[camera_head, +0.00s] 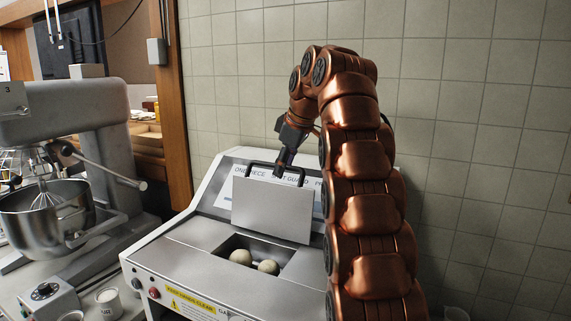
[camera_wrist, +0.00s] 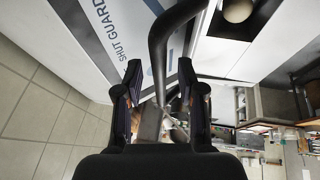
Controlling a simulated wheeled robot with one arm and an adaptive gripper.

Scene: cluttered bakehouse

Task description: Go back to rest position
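My gripper (camera_head: 284,160) is at the black handle (camera_head: 300,172) of the pale guard lid (camera_head: 270,208) on a grey machine (camera_head: 200,262). The lid stands raised, tilted up behind an opening that holds two pale dough balls (camera_head: 240,257). In the wrist view my gripper (camera_wrist: 160,72) has its two fingers spread wide apart. The handle (camera_wrist: 160,45) runs in the gap between the fingertips, touching neither finger that I can see. One dough ball (camera_wrist: 238,10) shows at the top of that view.
A stand mixer (camera_head: 70,130) with a steel bowl (camera_head: 45,215) is to the left. A small scale-like box (camera_head: 45,300) and a white cup (camera_head: 108,302) stand at the front left. A tiled wall (camera_head: 470,120) is close behind the machine and my arm.

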